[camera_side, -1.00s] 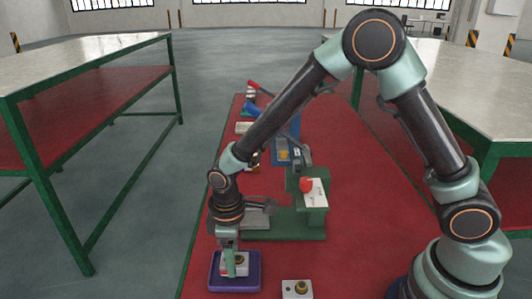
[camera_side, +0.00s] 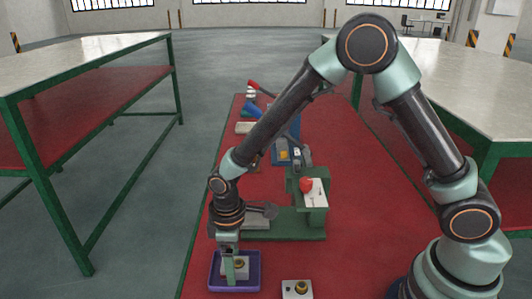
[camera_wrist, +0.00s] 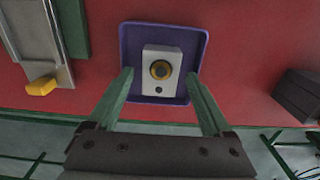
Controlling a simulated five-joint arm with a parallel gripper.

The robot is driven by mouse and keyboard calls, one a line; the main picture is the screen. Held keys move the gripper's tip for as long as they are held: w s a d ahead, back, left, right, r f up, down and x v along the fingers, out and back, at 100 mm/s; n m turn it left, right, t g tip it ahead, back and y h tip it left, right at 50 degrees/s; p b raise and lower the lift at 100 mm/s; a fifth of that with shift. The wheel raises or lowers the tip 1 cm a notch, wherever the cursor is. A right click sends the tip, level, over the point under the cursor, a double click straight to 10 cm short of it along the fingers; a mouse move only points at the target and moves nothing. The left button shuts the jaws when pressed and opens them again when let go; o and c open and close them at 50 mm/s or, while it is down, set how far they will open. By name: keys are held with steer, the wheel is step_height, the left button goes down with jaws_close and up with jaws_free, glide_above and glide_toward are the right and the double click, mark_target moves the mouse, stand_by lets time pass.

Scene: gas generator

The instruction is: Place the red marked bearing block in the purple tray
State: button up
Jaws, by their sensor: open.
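A pale grey bearing block (camera_side: 242,267) with a brass-yellow ring sits inside the purple tray (camera_side: 213,272). In the wrist view the block (camera_wrist: 160,88) lies flat on the purple tray (camera_wrist: 133,37), near its middle, with its ring facing up and a dark hole beside it. I cannot make out a red mark on it. My gripper (camera_side: 229,272) is low over the tray. In the wrist view my gripper (camera_wrist: 159,76) is open, with one green finger on each side of the block and a gap to each.
A second pale block (camera_side: 297,289) with a brass ring stands on the red bench to the right of the tray. A green fixture (camera_side: 310,222) with a red knob stands behind. The red bench (camera_side: 375,195) is clear to the right of the fixture.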

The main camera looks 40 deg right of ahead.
step_height(320, 180, up, 12)
steer(key=s+d+r+m+t, duration=0.2)
steer(key=s+d+r+m, duration=0.2)
steer(key=d, duration=0.4)
steer(key=s+d+r+m+t, duration=0.3)
steer(key=s+d+r+m, duration=0.1)
steer(key=d+r, duration=0.3)
steer(key=shift+d+m+t, duration=0.3)
steer(key=shift+d+m, duration=0.2)
steer(key=shift+d, duration=0.7)
steer(key=shift+r, duration=0.15)
